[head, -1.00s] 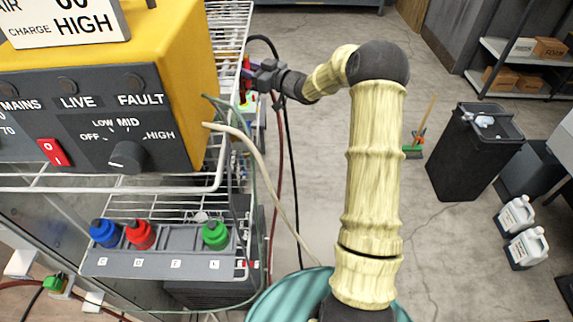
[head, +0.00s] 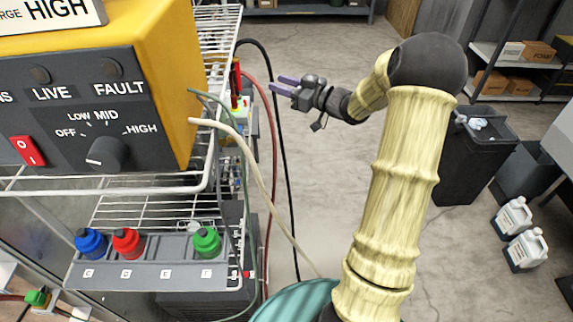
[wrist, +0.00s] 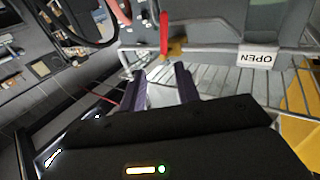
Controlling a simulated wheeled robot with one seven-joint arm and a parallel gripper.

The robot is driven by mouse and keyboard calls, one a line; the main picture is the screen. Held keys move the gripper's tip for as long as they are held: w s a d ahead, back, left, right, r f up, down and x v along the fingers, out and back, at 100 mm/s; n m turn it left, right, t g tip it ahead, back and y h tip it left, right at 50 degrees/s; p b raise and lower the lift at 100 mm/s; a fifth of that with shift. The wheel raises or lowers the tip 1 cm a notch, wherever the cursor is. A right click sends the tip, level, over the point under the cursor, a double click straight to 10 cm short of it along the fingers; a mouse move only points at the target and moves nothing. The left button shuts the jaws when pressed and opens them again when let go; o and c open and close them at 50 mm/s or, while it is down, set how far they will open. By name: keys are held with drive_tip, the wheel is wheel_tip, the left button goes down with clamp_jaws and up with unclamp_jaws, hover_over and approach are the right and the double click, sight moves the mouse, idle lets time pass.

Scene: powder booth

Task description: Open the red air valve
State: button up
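A red upright handle (head: 236,76), seemingly the air valve's, stands at the right edge of the wire rack in the head view. In the wrist view the red handle (wrist: 164,34) is beyond the fingertips, near a white tag reading OPEN (wrist: 258,57), which appears upside down. My gripper (head: 281,86) is to the right of the handle with its purple fingers pointing toward it. The fingers are apart and empty, also in the wrist view (wrist: 162,78). A clear gap separates them from the handle. The valve body is mostly hidden.
A yellow control box (head: 165,60) sits on the white wire rack (head: 215,65). Red, black and pale hoses hang beside it. A black bin (head: 470,165) stands at right; open floor lies between.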

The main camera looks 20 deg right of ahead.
drive_tip(key=s+a+f+m+g+h+p, duration=0.1)
drive_tip(key=s+a+f+m+g+h, duration=0.2)
drive_tip(key=s, duration=0.6)
drive_tip(key=s+a+f+m+g+h+p, duration=0.1)
drive_tip(key=s+a+f+m+g+h, duration=0.2)
drive_tip(key=s+h, duration=0.5)
wheel_tip(320, 180, down, 3)
drive_tip(key=shift+s+a+r+m+g+h, duration=0.15)
drive_tip(key=shift+s+m+g+h, duration=0.25)
drive_tip(key=shift+s+g, duration=0.8)
